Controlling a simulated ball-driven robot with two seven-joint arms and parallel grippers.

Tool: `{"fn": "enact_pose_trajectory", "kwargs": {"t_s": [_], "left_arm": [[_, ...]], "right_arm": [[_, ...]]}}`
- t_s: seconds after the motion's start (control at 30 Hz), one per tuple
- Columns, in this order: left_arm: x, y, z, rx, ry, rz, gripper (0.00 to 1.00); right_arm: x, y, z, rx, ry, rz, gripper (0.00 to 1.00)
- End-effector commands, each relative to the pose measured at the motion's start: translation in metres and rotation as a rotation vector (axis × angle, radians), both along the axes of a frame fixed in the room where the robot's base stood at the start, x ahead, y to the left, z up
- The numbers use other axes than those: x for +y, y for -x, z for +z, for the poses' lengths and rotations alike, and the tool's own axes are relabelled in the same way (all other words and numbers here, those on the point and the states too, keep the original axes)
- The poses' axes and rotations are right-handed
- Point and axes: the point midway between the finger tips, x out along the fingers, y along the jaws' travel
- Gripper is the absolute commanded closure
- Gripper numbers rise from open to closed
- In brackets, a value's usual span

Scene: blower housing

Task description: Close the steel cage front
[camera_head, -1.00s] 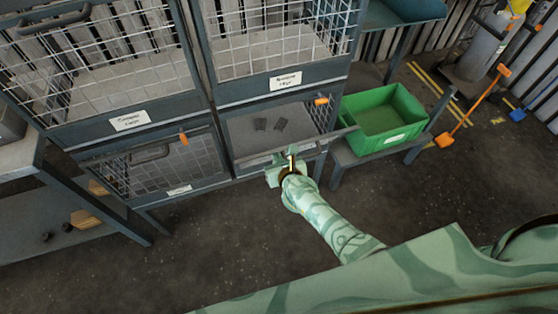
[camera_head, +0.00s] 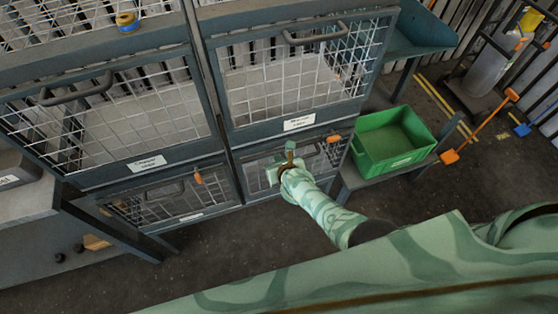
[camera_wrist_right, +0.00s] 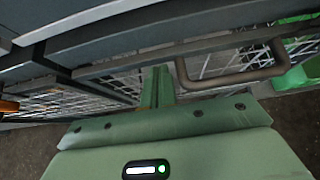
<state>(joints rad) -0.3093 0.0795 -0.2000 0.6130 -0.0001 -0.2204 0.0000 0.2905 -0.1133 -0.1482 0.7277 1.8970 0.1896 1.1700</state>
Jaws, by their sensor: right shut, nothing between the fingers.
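The steel cage front (camera_head: 257,170) is the grey-framed mesh panel of the lower right cage in the head view. It now stands upright or nearly so in its opening; whether it is fully flush I cannot tell. My right gripper (camera_head: 288,160) is at the outer face of this front and hides part of it. Its fingers (camera_wrist_right: 158,85) are shut and empty, against or very near the frame. The front's bar handle (camera_wrist_right: 235,75) is to their right in the wrist view, not gripped. An orange latch (camera_head: 333,138) is at the cage's upper right. My left gripper is not in view.
Labelled mesh cages stand above (camera_head: 290,90) and to the left (camera_head: 165,195). A green crate (camera_head: 392,145) sits on a low bench at the right. A yellow-blue roll (camera_head: 126,21) lies on the upper left cage. The floor in front is clear.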

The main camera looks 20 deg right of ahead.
Motion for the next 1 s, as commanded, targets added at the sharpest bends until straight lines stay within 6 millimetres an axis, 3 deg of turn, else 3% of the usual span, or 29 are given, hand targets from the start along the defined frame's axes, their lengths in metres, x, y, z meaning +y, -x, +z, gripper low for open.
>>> {"fn": "enact_pose_trajectory", "kwargs": {"t_s": [0.57,1.0], "left_arm": [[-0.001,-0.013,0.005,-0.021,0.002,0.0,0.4],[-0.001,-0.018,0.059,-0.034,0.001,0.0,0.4]], "right_arm": [[0.0,0.002,0.004,0.0,0.0,0.0,1.0],[-0.002,0.054,0.045,0.0,0.001,0.001,1.0]]}}
